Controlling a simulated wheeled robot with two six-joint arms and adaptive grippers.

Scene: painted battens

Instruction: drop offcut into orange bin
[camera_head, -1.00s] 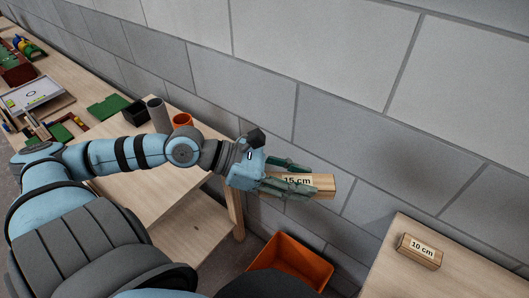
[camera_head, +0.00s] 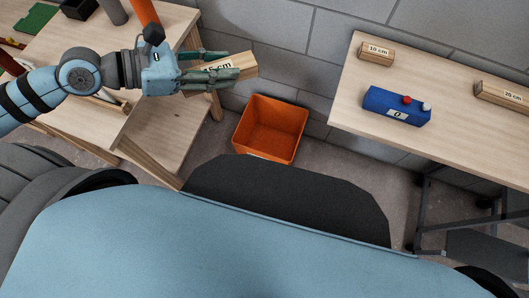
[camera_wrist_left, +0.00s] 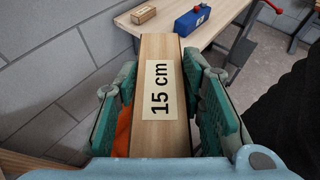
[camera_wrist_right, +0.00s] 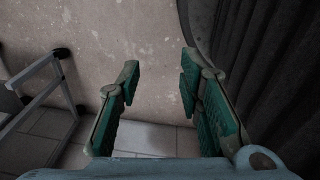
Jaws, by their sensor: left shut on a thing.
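My left gripper (camera_head: 214,73) is shut on a wooden offcut (camera_head: 244,66) with a "15 cm" label. The offcut also fills the middle of the left wrist view (camera_wrist_left: 164,60), between the green finger pads. The orange bin (camera_head: 270,128) stands on the floor between the two benches. In the head view the held offcut is up and to the left of the bin's opening. The bin looks empty. A strip of orange shows beside the offcut in the left wrist view. My right gripper (camera_wrist_right: 158,95) is open and empty above the floor in the right wrist view.
The right bench (camera_head: 460,115) carries a "10 cm" block (camera_head: 377,53), a blue box (camera_head: 397,105) with red and white knobs, and a "25 cm" block (camera_head: 502,93). The left bench (camera_head: 70,50) holds an orange cup (camera_head: 145,14) and other items. A grey block wall stands behind.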

